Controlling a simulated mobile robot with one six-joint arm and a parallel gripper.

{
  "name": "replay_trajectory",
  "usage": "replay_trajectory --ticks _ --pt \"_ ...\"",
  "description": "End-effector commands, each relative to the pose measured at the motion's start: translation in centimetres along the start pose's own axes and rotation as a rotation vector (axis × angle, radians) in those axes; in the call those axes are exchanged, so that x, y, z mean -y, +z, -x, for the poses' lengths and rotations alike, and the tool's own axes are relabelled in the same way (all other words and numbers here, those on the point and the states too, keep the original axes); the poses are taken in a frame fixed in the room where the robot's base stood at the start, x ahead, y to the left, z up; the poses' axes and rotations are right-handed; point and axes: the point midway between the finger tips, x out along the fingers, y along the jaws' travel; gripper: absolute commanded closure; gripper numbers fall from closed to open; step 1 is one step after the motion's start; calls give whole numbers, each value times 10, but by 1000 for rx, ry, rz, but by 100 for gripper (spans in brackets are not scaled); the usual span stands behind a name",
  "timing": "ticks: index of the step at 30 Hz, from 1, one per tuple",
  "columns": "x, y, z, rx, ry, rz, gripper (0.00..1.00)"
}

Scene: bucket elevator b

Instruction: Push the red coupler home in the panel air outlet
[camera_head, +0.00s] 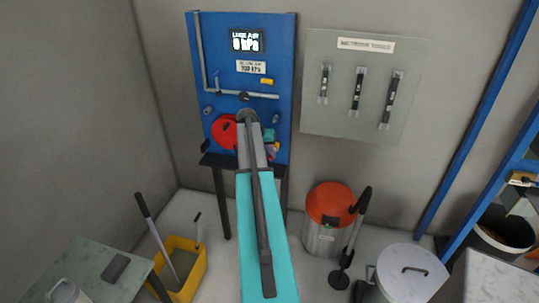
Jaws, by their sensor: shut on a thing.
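The blue panel (242,28) stands against the back wall. Its display (247,41) reads "LINE AIR 0 kPa", and a white label (251,67) below it shows 700 kPa. My teal and grey arm reaches up to the panel's lower half. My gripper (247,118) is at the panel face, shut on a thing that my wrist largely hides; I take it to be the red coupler. A round red thing (223,132), perhaps a coiled hose, shows just left of the gripper. The air outlet cannot be made out behind my wrist.
A grey pipe (203,70) and a yellow tag (267,82) are above the gripper. Small teal and purple items (270,148) sit right of my wrist. A grey tool board (330,120), red-lidded drum (325,238), yellow bucket (189,285) and green-grey table (75,265) stand around.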

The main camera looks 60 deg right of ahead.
Motion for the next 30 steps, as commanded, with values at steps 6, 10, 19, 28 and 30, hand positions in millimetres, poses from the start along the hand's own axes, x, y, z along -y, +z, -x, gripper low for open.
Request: replay_trajectory --ticks 6,10,19,28,30 --pt "-4 2 1 0 6 -2 100" --pt "-3 3 1 1 6 -2 100" --pt "-3 6 2 1 5 -1 100" --pt "-2 9 4 0 4 -1 100" --pt "-2 9 4 0 4 -1 100"
